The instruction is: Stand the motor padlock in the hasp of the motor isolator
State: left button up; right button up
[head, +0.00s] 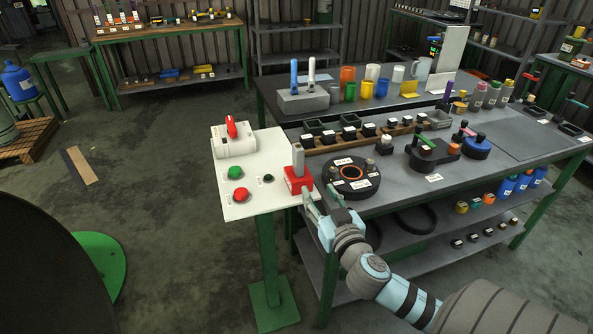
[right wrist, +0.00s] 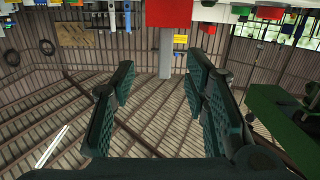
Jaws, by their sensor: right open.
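The red padlock (head: 298,182), a red block with a grey upright part on top, stands at the right edge of the white panel table. Its red body also shows at the top of the right wrist view (right wrist: 182,12). The motor isolator (head: 236,147), a white box with a red handle, sits at the back left of the same table. Its hasp is too small to make out. My right gripper (head: 321,195) is open and empty, just front right of the padlock; in the right wrist view (right wrist: 160,82) the padlock lies beyond its spread fingers. My left gripper is out of view.
A green button (head: 235,172) and a red button (head: 239,195) sit on the white table top (head: 265,205). A black round fixture (head: 351,193) stands close right on the grey workbench (head: 395,185). Several small parts fill a rack behind it.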

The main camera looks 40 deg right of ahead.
aim_at(301, 160)
jog(key=shift+t, duration=0.3)
jog(key=r+x, duration=0.1)
jog(key=x, duration=0.3)
jog(key=p+x, duration=0.1)
jog(key=x, duration=0.3)
jog(key=r+x, duration=0.1)
jog(key=x, duration=0.4)
jog(key=shift+w+a+r+p, duration=0.15)
jog(key=shift+a+r+p, duration=0.15)
jog(key=shift+a+r, duration=0.1)
jog(key=shift+w+d+f, duration=0.15)
jog(key=shift+w+f, duration=0.05)
jog(key=shift+w, duration=0.15)
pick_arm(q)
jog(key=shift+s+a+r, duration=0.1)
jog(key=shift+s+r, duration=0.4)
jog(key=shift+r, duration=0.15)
pick_arm(e)
grip_shut()
